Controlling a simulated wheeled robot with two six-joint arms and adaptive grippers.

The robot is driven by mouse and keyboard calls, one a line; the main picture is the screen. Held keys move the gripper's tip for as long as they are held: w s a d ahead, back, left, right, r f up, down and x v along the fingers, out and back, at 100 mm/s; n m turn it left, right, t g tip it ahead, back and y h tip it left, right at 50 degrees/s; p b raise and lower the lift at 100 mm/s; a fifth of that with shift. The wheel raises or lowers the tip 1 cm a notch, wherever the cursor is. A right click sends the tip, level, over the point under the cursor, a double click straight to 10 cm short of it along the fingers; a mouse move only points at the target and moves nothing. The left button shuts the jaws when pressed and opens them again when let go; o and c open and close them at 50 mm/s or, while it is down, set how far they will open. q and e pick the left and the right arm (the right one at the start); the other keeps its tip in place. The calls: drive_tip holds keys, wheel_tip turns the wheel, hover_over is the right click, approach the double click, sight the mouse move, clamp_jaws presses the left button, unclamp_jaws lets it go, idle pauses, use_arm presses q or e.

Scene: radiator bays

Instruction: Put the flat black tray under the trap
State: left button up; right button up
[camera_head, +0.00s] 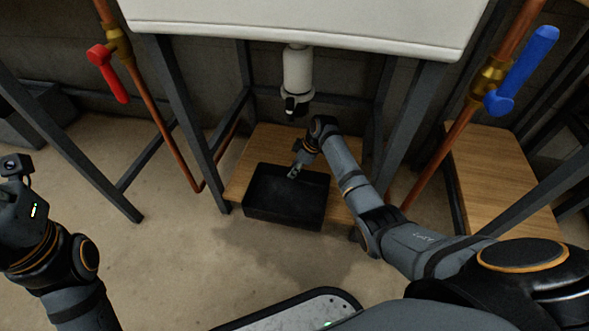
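The trap, a white cylinder (297,72) with a black fitting at its lower end, hangs below the white radiator panel. The black tray (283,208) is open-topped and lies lower and nearer to me than the trap, at the front of a wooden platform (250,160). Whether it rests on the wood or hangs slightly above it is unclear. My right gripper (294,172) reaches down at the tray's far rim, its fingertips showing against the tray's inside. Its grip is too small to make out. My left gripper (22,212) is at the left edge, with its fingertips out of sight.
Dark metal legs (180,120) frame the platform on both sides. Copper pipes carry a red valve handle (107,73) at left and a blue one (522,70) at right. Another wooden platform (500,185) stands at right.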

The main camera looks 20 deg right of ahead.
drive_tip(key=shift+o, duration=0.2)
drive_tip(key=v, duration=0.7)
drive_tip(key=shift+r, duration=0.25)
